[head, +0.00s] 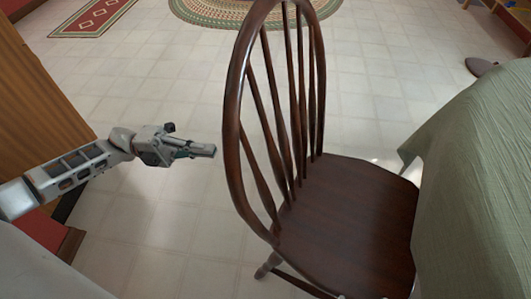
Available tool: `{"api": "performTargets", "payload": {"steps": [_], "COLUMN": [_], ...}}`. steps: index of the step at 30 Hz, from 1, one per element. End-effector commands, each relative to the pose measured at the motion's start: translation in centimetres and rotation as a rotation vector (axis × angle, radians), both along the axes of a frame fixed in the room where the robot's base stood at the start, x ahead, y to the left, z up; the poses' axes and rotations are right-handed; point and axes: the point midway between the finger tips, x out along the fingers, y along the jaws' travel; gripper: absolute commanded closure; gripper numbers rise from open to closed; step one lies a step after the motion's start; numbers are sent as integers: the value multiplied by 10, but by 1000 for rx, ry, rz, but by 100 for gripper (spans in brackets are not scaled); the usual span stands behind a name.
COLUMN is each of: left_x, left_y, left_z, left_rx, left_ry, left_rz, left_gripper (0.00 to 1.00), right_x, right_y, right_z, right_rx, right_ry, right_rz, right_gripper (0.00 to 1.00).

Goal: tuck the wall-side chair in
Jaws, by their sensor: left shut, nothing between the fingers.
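A dark brown wooden chair (345,218) with a rounded spindle back stands upright in the middle of the head view. Its back is on the left and its seat points right, where the seat's right edge meets the hanging green cloth (480,180) of a table. My left gripper (212,151) reaches in from the left. It is shut and empty, with its tip just left of the chair back's outer rail in the picture; whether it touches cannot be told. My right gripper is not in view. Most of the chair's legs are hidden.
A wooden cabinet (40,90) stands at the left, beside my left arm. A red patterned rug (92,18) and an oval braided rug (215,12) lie at the back. A dark round object (481,67) is at the upper right. The tiled floor behind the chair is clear.

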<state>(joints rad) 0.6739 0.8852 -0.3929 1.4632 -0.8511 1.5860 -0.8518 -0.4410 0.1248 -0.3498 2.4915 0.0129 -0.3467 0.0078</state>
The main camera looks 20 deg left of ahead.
Motion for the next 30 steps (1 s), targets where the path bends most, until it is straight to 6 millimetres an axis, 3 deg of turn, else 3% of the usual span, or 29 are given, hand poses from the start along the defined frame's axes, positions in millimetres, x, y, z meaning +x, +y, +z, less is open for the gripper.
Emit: {"api": "performTargets", "payload": {"steps": [1,4,8,21,30], "left_x": [-1,-1,1,11,15], "left_y": [6,9,0,-81,-119], "left_z": [-7,-3,4,22,27], "left_rx": [8,14,12,9,11], "left_ry": [0,-16,-26,-28,-21], "left_rz": [-15,-36,-42,-41,-40], "left_gripper": [100,100,100,100,100], "right_x": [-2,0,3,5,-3], "right_y": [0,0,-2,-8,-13], "right_z": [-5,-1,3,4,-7], "right_rx": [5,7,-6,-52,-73], "right_ry": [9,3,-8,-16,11], "right_rz": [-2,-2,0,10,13], "right_gripper": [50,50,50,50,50]}}
